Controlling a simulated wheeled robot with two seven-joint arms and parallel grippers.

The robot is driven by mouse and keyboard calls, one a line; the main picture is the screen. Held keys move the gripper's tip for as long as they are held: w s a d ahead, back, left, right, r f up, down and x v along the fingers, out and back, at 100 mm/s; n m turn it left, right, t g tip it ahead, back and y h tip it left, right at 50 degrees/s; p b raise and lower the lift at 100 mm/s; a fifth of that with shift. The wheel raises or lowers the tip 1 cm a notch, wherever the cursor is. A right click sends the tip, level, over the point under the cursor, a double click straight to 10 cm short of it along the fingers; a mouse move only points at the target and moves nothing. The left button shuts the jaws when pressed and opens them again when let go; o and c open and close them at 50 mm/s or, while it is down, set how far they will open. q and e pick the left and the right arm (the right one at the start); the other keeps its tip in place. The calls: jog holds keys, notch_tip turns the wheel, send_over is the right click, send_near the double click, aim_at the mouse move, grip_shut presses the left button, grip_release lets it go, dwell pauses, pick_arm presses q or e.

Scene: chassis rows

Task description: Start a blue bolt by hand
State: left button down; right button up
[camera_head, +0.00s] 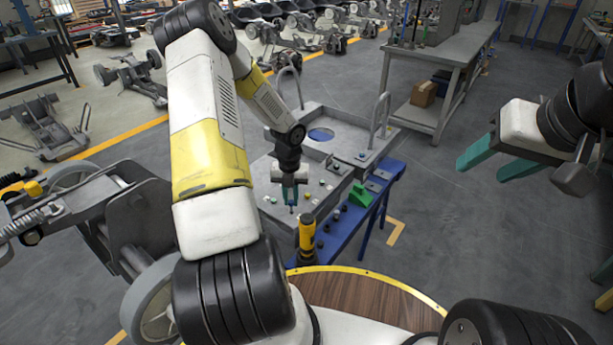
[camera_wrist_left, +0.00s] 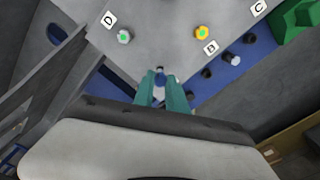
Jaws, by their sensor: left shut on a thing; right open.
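My left gripper (camera_head: 290,190) is shut on a small bolt, over the grey chassis plate (camera_head: 327,172). In the left wrist view its teal fingers (camera_wrist_left: 161,90) close around the bolt (camera_wrist_left: 159,93), which shows blue between them, with a dark end past the tips. Whether it touches the plate, I cannot tell. My right gripper (camera_head: 505,165) is open and empty, off to the right, away from the plate.
A blue bench rail (camera_head: 350,225) with several dark and pale bolts and a green block (camera_head: 360,195) runs beside the plate. A yellow-and-black tool (camera_head: 307,235) stands at its near end. A grey workbench (camera_head: 445,60) is behind.

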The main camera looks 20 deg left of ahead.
pick_arm(q)
jog(key=n, duration=0.4)
jog(key=shift+r, duration=0.15)
jog(key=n, duration=0.3)
jog(key=shift+n, duration=0.4)
jog(key=n, duration=0.6)
jog(key=shift+n, duration=0.4)
jog(key=shift+f, duration=1.05)
jog(key=shift+f, duration=0.6)
jog(key=m, duration=0.3)
jog(key=shift+m, duration=1.1)
